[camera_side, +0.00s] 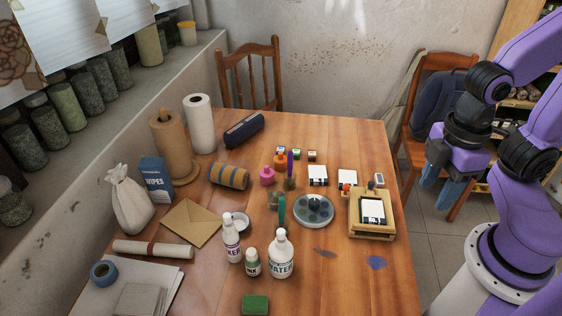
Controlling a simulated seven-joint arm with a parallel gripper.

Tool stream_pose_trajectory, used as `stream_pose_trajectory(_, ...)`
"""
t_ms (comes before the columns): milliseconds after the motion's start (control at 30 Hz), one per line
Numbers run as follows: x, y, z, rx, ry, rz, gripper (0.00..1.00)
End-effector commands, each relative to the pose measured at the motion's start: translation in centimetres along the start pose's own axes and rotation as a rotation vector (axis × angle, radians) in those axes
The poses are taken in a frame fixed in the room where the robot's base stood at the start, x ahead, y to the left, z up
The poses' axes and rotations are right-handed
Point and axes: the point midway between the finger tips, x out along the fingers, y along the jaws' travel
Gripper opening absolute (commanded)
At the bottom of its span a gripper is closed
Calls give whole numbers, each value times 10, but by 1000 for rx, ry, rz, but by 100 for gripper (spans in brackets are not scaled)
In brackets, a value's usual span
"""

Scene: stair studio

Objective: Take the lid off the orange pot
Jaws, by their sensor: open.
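The orange pot (280,161) is small and stands towards the back middle of the wooden table, just behind a pink pot (267,177). It is too small here to make out its lid clearly. My gripper (440,186) is at the right, off the table's right edge, in front of a chair. Its blue fingers point down and are apart, with nothing seen between them. It is well away from the orange pot.
A round palette (314,209), a wooden tray (356,232) and bottles (281,256) stand nearer the front. The table's right back corner is clear.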

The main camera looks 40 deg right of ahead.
Motion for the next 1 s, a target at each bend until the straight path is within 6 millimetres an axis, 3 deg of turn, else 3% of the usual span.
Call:
stream_pose_trajectory(267,-1,2,-4,-2,0,0,48)
stream_pose_trajectory(367,-4,9,-18,-14,-2,1,48)
stream_pose_trajectory(467,-9,23,-45,-37,-3,3,48)
stream_pose_trajectory(700,-18,78,-120,-120,-10,5,48)
stream_pose_trajectory(1000,-14,166,-194,-221,-18,5,48)
